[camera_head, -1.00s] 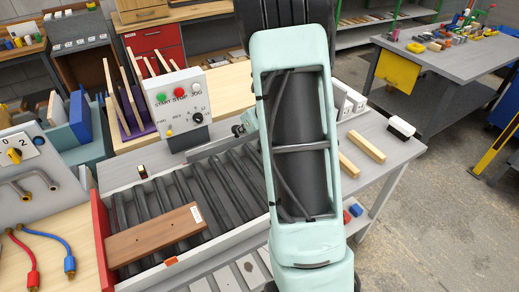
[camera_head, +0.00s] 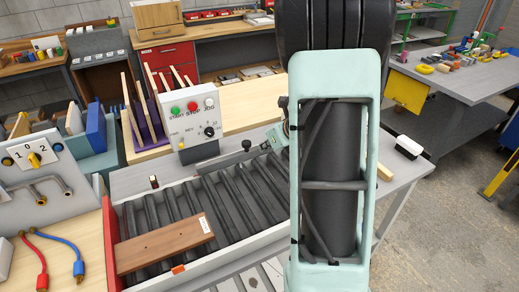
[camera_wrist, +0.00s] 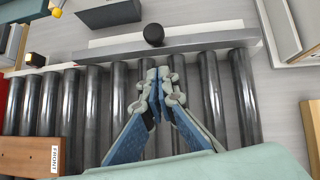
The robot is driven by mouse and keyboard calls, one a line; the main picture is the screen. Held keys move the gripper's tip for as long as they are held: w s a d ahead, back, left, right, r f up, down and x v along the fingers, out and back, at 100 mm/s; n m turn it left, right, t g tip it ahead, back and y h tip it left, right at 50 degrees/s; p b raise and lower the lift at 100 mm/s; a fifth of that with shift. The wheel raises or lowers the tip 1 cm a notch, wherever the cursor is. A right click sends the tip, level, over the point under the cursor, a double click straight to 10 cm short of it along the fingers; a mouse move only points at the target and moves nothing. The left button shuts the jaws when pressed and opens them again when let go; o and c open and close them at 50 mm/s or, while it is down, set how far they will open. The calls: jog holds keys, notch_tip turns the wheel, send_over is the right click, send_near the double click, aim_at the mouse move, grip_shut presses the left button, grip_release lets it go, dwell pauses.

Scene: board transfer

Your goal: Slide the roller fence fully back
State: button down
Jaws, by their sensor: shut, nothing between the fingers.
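The roller fence is a long grey bar (camera_wrist: 205,42) across the far side of the rollers in the wrist view, with a round black knob (camera_wrist: 153,34) standing at its middle. In the head view the fence (camera_head: 226,160) runs behind the rollers, below the control box, and its knob (camera_head: 246,144) shows. My gripper (camera_wrist: 160,74) is shut and empty, over the rollers on the near side of the fence. In the wrist picture its tips lie just below the knob; whether they touch the fence I cannot tell. In the head view my arm hides most of the gripper.
A brown board (camera_head: 165,246) lies on the dark rollers (camera_head: 228,205) at the left; its end shows in the wrist view (camera_wrist: 35,157). A control box (camera_head: 191,122) with buttons stands behind the fence. A black-and-white block (camera_head: 414,146) lies at the table's right.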

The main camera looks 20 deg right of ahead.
jog(key=shift+v, duration=2.8)
